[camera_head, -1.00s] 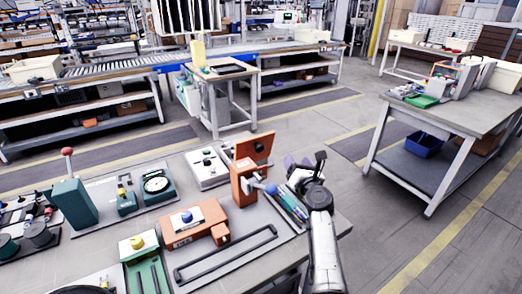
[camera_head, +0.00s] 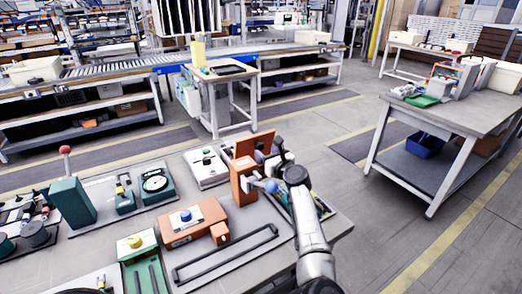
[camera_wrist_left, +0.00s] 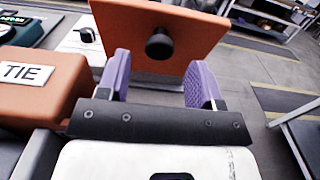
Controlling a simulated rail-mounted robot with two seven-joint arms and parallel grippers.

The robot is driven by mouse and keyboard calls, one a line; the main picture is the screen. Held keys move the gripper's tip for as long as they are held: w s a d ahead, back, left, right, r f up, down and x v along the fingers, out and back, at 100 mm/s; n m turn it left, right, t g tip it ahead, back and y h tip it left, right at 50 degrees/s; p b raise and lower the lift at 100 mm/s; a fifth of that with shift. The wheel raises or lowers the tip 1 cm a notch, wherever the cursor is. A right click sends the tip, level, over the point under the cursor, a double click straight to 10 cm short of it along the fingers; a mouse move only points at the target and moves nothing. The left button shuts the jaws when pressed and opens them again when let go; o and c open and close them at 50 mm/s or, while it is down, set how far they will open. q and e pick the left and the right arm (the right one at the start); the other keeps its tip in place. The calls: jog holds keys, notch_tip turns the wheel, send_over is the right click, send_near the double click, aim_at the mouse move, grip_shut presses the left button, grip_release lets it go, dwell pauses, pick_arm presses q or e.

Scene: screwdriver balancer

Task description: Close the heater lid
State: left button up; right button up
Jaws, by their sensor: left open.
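The heater is an orange box (camera_head: 243,184) with a blue knob on its side, on the bench. Its orange lid (camera_head: 246,147) stands raised, tilted back from the box. In the left wrist view the lid (camera_wrist_left: 160,28) fills the upper middle, with a round black knob (camera_wrist_left: 159,45) on its face. My left gripper (camera_head: 270,160) is at the right side of the lid and partly hides it. In the wrist view its purple fingers (camera_wrist_left: 162,68) are open and empty, with the knob showing between them. I cannot tell whether a finger touches the lid. My right gripper is not in view.
A black bar handle (camera_head: 226,253), a white switch box (camera_head: 206,167) and a green dial unit (camera_head: 155,184) are nearby.

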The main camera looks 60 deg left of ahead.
aim_at(261, 147)
pick_arm(q)
jog(key=shift+s+a+b, duration=0.15)
jog(key=shift+a+b, duration=0.15)
jog(key=shift+a, duration=1.85)
grip_shut()
